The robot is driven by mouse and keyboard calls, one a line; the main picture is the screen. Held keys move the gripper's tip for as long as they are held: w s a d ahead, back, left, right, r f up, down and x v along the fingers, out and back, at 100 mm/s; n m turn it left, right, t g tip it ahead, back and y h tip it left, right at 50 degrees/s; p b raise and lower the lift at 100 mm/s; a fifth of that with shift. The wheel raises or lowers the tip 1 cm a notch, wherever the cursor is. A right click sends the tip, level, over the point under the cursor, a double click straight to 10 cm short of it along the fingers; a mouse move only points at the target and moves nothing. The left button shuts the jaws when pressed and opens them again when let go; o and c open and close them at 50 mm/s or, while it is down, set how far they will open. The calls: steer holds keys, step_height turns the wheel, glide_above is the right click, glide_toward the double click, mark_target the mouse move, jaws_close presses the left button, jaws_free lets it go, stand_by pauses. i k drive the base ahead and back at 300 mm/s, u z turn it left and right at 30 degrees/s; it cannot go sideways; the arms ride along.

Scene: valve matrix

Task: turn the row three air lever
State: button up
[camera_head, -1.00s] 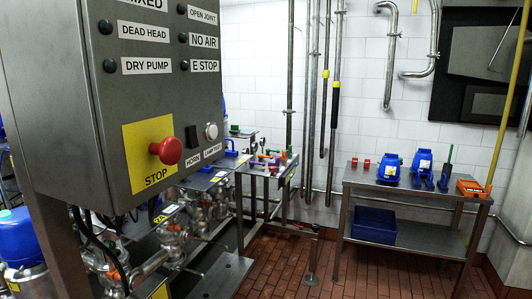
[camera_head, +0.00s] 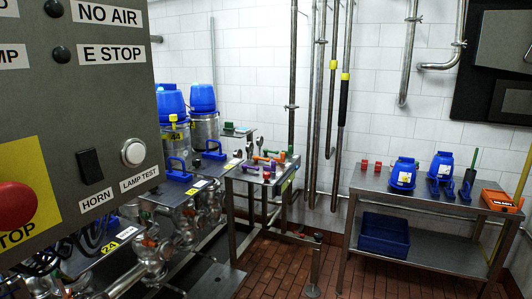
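My gripper is not in view. A row of steel valves and pipework (camera_head: 208,208) runs behind the control panel at the left. Blue handles (camera_head: 178,170) stand on the flat tops above it. I cannot tell which of these is the row three air lever. The panel hides part of the valve row.
The grey control panel (camera_head: 105,150) with a red stop button (camera_head: 15,205) fills the near left. Blue-topped steel canisters (camera_head: 203,127) stand behind the valves. A steel table (camera_head: 345,185) with blue items and an orange case (camera_head: 496,197) stands right. Brick-tiled floor (camera_head: 275,265) is clear between.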

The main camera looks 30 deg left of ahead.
mark_target(256, 158)
steer(key=u, duration=0.15)
steer(key=i, duration=1.45)
steer(key=u, duration=0.7)
steer(key=i, duration=0.7)
steer(key=u, duration=1.1)
steer(key=i, duration=0.95)
steer(key=u, duration=0.5)
